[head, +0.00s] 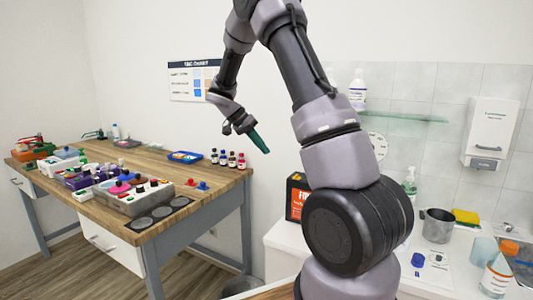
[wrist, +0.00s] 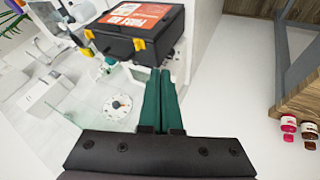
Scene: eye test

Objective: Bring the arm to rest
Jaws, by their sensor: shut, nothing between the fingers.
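My arm stands raised in the middle of the head view, bent over at the top. My gripper (head: 262,144) hangs from it with green fingers pointing down and to the right, in the air against the white wall. In the wrist view the two green fingers (wrist: 160,95) lie side by side, closed together with nothing between them. They touch nothing that I can see.
A wooden workbench (head: 222,178) with bottles, trays and devices stands at left. At right a white counter (head: 432,272) holds a black box with a red label (head: 297,197), a metal mug (head: 438,225) and an orange-capped bottle (head: 499,270). A glass shelf (head: 405,117) juts from the wall.

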